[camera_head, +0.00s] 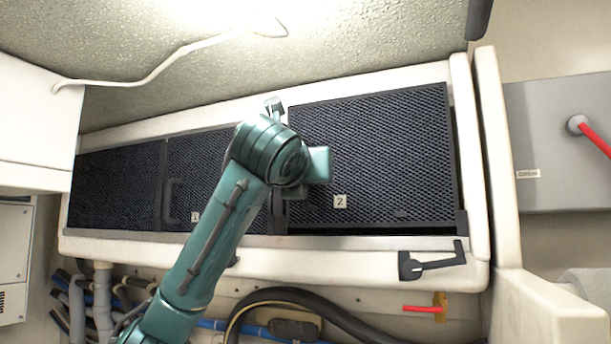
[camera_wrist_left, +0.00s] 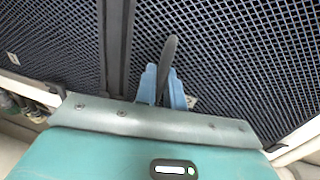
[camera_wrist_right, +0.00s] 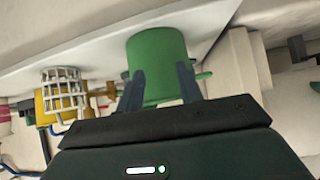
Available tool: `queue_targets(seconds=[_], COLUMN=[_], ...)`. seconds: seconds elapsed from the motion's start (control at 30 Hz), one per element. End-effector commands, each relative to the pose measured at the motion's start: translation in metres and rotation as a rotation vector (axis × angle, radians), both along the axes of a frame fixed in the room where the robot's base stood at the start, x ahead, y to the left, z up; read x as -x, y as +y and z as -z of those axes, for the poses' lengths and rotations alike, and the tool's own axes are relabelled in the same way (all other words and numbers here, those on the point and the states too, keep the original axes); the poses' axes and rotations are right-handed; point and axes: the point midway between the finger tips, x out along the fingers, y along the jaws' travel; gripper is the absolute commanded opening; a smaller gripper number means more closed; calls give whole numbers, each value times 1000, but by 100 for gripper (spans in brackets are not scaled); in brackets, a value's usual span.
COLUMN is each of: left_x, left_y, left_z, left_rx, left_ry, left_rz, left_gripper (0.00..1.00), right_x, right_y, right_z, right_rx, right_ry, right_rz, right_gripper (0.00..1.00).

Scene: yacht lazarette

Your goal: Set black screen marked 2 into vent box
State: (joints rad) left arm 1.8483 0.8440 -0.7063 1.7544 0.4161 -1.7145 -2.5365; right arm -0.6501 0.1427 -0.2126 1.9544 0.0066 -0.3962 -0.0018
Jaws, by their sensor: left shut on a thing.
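The black mesh screen marked 2 (camera_head: 385,150) lies over the right part of the cream vent box (camera_head: 478,150). It looks slightly raised or tilted, with dark gaps along its lower and right edges. My left gripper (camera_wrist_left: 165,88) is shut on the screen's dark handle (camera_wrist_left: 169,50) in the left wrist view. In the head view my teal left arm (camera_head: 215,225) covers the screen's left edge and hides the grip. My right gripper (camera_wrist_right: 160,85) shows only in the right wrist view, open, with its fingers in front of a green cylinder (camera_wrist_right: 157,55).
Other black screens, one marked 1 (camera_head: 205,170), sit in the box to the left. A black latch (camera_head: 430,262) is on the front rim. A black hose (camera_head: 300,297) runs below. A grey panel with a red lever (camera_head: 592,138) stands at right. A white cable (camera_head: 160,68) hangs above.

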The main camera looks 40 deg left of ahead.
Motion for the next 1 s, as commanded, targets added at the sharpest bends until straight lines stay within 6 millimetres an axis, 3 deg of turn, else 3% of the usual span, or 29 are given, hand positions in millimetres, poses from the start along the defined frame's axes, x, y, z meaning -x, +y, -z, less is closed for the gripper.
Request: queue_targets(seconds=[1.0], left_x=[1], left_y=[0], left_z=[19], left_rx=[1], left_ry=[-5], left_rz=[1], left_gripper=[0], right_x=[-1], right_y=[0], right_z=[9], right_rx=[-1], right_ry=[-8], right_rz=[-2], right_gripper=[36])
